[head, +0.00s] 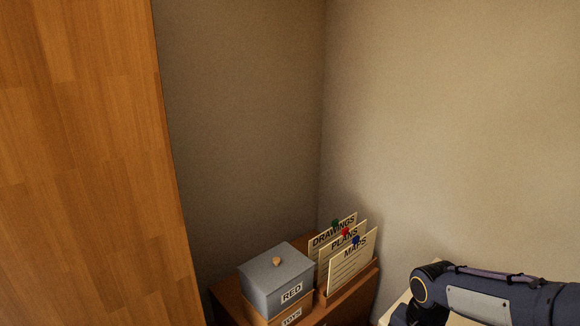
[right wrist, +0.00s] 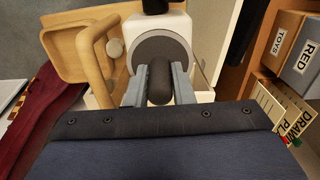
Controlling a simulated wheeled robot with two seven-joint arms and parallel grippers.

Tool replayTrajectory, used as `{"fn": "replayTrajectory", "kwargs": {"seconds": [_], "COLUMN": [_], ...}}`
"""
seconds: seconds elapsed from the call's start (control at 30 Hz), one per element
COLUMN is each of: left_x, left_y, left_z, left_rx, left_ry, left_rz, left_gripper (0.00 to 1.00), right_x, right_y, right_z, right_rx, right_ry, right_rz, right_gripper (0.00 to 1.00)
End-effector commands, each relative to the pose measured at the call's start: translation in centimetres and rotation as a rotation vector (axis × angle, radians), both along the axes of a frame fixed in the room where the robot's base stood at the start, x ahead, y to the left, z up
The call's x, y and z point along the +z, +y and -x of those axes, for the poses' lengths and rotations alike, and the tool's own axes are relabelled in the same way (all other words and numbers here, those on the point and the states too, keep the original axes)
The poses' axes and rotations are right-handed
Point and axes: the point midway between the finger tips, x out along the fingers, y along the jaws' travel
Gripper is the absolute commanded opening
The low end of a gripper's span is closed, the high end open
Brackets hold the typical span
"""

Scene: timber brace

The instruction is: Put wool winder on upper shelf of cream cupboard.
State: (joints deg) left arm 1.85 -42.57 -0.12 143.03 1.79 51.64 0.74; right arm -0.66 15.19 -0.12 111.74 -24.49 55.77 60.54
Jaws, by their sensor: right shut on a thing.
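In the right wrist view, my right gripper (right wrist: 159,78) is shut on a dark rounded grip between its two grey fingers. The grip is in front of a white body with a grey round disc (right wrist: 150,50), which I take to be the wool winder. Its lower part is hidden behind the gripper. In the head view my right arm comes in at the lower right, and its gripper is out of the picture. My left gripper is in neither view. I cannot make out the cream cupboard or its upper shelf in either view.
A tall wooden panel (head: 90,150) fills the left of the head view. A low wooden unit (head: 232,297) in the corner bears a grey lidded box (head: 275,280) labelled RED and upright cards (head: 350,262). A wooden tray (right wrist: 70,62) and dark red cloth (right wrist: 45,120) show in the wrist view.

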Motion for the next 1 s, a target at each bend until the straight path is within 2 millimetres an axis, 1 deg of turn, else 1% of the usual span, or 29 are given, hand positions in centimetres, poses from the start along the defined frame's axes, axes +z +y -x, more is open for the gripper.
{"fn": "replayTrajectory", "kwargs": {"seconds": [0.23,0.37,0.8,0.9,1.0], "left_x": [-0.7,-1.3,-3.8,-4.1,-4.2], "left_y": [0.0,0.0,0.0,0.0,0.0], "left_z": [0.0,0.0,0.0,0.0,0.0], "left_rx": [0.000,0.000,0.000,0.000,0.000], "left_ry": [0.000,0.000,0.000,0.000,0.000], "left_rz": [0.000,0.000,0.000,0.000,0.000], "left_gripper": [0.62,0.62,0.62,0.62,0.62], "right_x": [-1.8,-3.5,-12.1,-13.3,-13.9], "right_y": [0.5,1.0,3.8,4.2,4.4], "right_z": [-0.9,-1.6,-4.4,-4.7,-4.9], "right_rx": [0.103,0.194,0.672,0.748,0.787], "right_ry": [0.000,0.002,0.001,0.001,-0.001], "right_rz": [0.003,0.003,0.004,0.003,0.002], "right_gripper": [0.00,0.00,0.00,0.00,0.00]}}
